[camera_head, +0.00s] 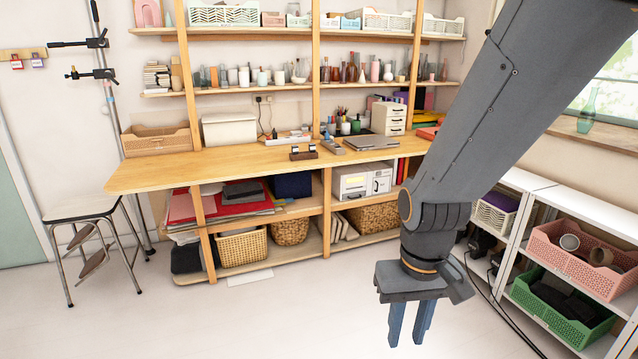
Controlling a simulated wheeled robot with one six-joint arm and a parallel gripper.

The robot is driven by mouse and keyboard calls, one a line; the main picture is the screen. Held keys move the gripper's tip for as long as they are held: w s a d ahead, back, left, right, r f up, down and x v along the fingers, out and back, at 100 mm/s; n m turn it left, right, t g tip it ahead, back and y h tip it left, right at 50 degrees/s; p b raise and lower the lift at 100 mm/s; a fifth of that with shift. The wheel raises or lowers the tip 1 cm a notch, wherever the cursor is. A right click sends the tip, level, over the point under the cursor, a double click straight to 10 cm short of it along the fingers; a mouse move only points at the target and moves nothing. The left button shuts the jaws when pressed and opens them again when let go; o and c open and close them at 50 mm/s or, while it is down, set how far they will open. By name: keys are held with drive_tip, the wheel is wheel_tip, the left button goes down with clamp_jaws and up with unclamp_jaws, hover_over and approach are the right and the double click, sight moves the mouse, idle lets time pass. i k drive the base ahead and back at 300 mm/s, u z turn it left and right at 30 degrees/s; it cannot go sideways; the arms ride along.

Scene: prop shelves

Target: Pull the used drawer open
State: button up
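A small white drawer unit (388,118) with several stacked drawers stands on the wooden desk (240,163), towards its right end. Its drawer fronts look shut. Below the desktop, two white box-like units (350,184) with dark front details sit on a shelf. No label reading "used" can be made out, so I cannot tell which drawer is the used one. My gripper (410,336) points down over the floor, in front of the desk and well apart from both. Its two fingers are apart with nothing between them.
A stool (82,211) stands at the left. A white shelf at the right holds a pink basket (582,262) and a green basket (560,310); dark cables hang beside it. A grey laptop (370,143) lies on the desk. The floor (220,315) in front is clear.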

sight(391, 110)
drive_tip(key=z, duration=0.2)
drive_tip(key=i, duration=1.8)
drive_tip(key=z, duration=0.35)
drive_tip(key=i, duration=2.4)
drive_tip(key=z, duration=0.15)
